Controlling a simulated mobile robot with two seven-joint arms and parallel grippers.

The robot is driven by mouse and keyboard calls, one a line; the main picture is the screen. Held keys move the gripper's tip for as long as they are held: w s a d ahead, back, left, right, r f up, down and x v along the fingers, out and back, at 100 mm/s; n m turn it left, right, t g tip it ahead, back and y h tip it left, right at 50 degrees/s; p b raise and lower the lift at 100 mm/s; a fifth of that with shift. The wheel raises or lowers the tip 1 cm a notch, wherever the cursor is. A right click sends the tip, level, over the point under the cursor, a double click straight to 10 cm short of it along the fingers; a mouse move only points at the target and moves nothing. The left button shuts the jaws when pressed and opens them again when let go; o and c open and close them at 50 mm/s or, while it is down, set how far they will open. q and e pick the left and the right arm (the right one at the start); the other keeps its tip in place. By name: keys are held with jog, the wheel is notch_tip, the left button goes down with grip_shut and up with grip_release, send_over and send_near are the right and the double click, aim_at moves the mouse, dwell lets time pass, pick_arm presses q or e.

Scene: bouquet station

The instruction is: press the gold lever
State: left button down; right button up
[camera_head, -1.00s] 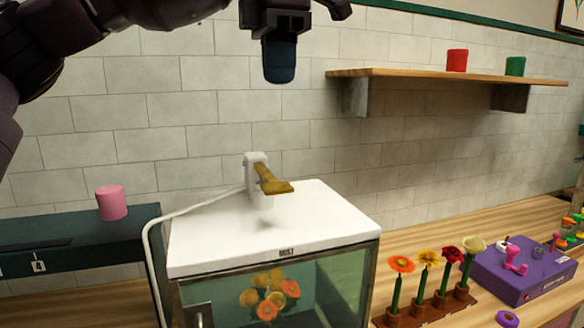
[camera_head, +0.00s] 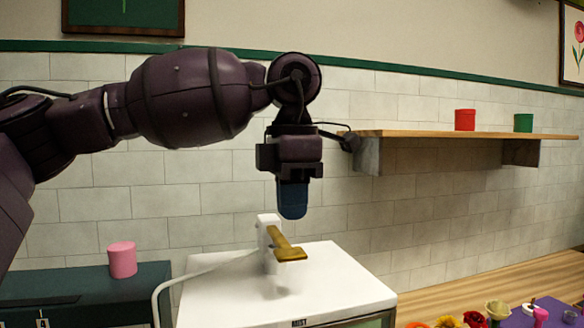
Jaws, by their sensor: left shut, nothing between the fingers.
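The gold lever (camera_head: 286,246) sticks out from a white post (camera_head: 267,232) on top of the white-topped mist cabinet (camera_head: 330,284). It points toward the front right and slopes slightly down. My left gripper (camera_head: 292,216) points straight down, its blue fingers shut and empty. Its tips are above the lever, with a visible gap between them in the picture. My right gripper is not in view.
A pink cup (camera_head: 122,260) stands on a dark teal unit (camera_head: 80,291) at left.

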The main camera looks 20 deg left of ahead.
aim_at(292, 252)
pick_arm(q)
notch_tip(292, 252, down, 4)
jog(key=shift+r, duration=0.2)
jog(key=shift+f+p, duration=0.35)
jog(key=shift+f, duration=0.3)
